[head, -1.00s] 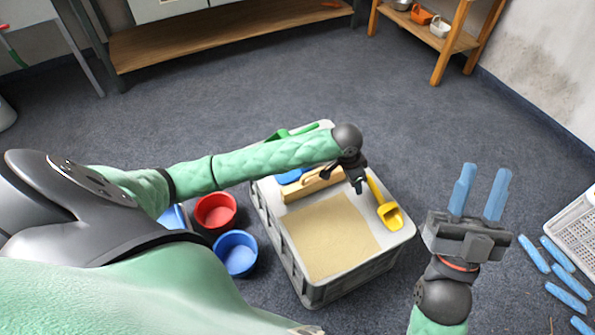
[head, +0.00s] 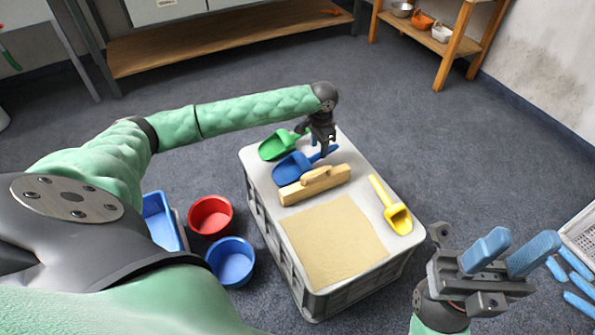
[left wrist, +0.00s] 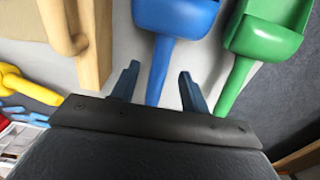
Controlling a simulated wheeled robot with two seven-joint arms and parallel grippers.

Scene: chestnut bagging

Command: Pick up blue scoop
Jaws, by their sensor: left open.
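The blue scoop (head: 293,168) lies on the grey crate (head: 258,195), between the green scoop and the wooden float. In the left wrist view its bowl (left wrist: 176,14) is at the top and its handle (left wrist: 160,70) runs down between my fingers. My left gripper (head: 323,153) is open over the handle end; the fingers (left wrist: 156,88) stand apart on either side of the handle, with gaps showing. My right gripper (head: 510,252) is at the lower right, its two blue fingers apart and nothing between them.
The green scoop (head: 277,146) lies close behind the blue one, and the wooden float (head: 315,185) close in front. A yellow scoop (head: 398,217) and a tan sheet (head: 332,240) are also on the crate. Red (head: 211,216) and blue (head: 231,262) buckets stand left of it.

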